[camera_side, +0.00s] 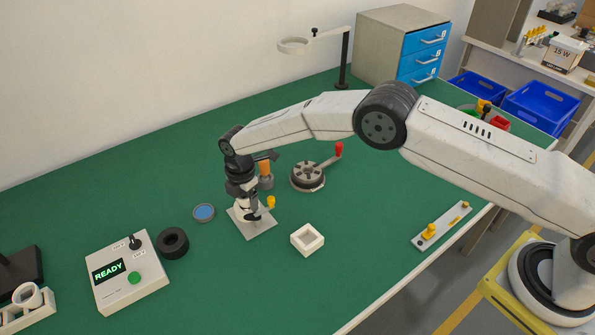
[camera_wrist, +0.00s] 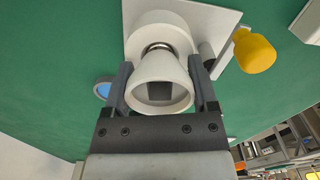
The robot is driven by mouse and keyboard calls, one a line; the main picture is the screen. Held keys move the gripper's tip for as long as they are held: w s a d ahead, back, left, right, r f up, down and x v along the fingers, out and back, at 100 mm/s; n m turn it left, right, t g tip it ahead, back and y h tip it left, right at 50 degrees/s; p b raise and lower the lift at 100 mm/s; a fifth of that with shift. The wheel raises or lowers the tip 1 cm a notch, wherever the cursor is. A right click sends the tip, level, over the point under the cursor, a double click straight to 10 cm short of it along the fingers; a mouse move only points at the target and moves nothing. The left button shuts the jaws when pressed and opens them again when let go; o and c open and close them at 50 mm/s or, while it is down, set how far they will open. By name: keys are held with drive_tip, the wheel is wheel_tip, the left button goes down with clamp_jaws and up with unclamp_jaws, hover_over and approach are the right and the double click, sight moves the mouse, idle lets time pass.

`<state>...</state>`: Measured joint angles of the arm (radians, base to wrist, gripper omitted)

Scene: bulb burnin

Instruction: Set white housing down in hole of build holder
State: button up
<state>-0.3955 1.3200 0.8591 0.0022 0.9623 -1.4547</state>
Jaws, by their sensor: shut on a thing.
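My gripper (camera_side: 245,202) points down over the build holder, a pale grey plate (camera_side: 262,228) with a yellow knob. In the wrist view my gripper (camera_wrist: 162,82) has its two dark fingers shut on the sides of the white housing (camera_wrist: 160,94), a cone with its wide open end towards the camera. Its narrow end meets a shiny metal ring above a round white part (camera_wrist: 158,20) at the holder plate (camera_wrist: 208,18). The yellow knob (camera_wrist: 254,50) is to the right. The hole is hidden, and I cannot tell whether the housing sits in it.
A blue-topped disc (camera_side: 204,212), black ring (camera_side: 173,242) and READY control box (camera_side: 126,272) are to the left. An orange-topped post (camera_side: 265,174) and round fixture with red handle (camera_side: 308,175) stand behind. A white square tray (camera_side: 307,239) is at right front.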

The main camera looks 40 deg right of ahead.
drive_tip(key=o, duration=1.2)
drive_tip(key=shift+r, duration=3.9)
drive_tip(key=shift+d, duration=0.1)
